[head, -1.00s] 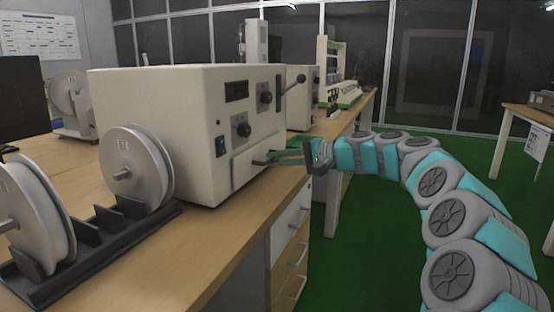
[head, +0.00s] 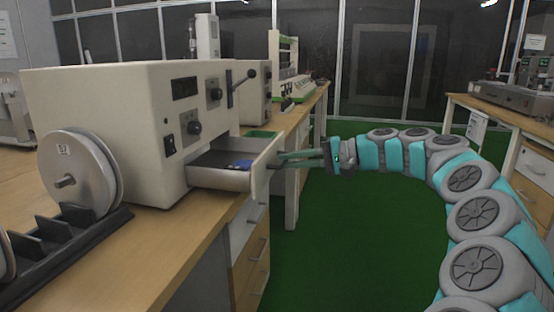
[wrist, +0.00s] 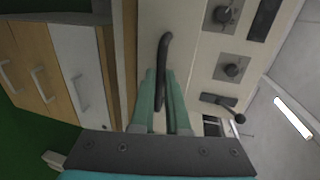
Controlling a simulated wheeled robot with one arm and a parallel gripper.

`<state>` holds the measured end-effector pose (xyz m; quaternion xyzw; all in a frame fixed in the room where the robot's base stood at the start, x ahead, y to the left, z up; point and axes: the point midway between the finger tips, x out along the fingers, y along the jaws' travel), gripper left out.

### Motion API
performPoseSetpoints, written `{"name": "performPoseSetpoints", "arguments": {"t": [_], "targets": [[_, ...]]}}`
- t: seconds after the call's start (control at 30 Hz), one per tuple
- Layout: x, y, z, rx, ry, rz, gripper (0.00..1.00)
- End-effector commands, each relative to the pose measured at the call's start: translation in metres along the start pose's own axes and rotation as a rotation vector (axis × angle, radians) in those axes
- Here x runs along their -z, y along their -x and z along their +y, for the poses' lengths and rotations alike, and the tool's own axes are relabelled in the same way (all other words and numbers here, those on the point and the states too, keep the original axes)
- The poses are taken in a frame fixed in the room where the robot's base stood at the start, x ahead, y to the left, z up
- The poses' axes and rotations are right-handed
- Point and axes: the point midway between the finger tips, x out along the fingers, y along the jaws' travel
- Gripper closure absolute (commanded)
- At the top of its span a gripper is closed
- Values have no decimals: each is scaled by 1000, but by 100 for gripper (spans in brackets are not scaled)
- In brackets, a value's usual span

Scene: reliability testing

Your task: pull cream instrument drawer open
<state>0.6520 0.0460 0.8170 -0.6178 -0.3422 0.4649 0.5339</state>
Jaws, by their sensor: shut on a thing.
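The cream instrument (head: 110,120) stands on the wooden bench at the left of the head view, with knobs and a lever on its front. My gripper (head: 276,160) is at the drawer's front. In the wrist view, the dark curved drawer handle (wrist: 163,70) lies between my green fingers (wrist: 161,95), which are shut on it. The instrument's knobs (wrist: 232,70) show there at the right.
A metal reel (head: 80,172) stands in a dark rack (head: 70,240) at the bench's front left. Bench drawers (head: 250,240) with handles are below the instrument drawer. The green floor (head: 340,240) is open to the right. Another bench (head: 500,105) stands at the far right.

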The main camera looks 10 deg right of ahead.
Motion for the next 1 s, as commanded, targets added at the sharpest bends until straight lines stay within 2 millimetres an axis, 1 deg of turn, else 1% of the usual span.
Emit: {"name": "performPoseSetpoints", "arguments": {"t": [0.13,0.43,0.47,0.7,0.73,1.0], "targets": [[0,5,2,-1,-1,0,100],[0,5,2,-1,-1,0,100],[0,5,2,-1,-1,0,86],[0,5,1,0,-1,0,59],[0,5,1,0,-1,0,57],[0,6,1,0,0,0,57]]}}
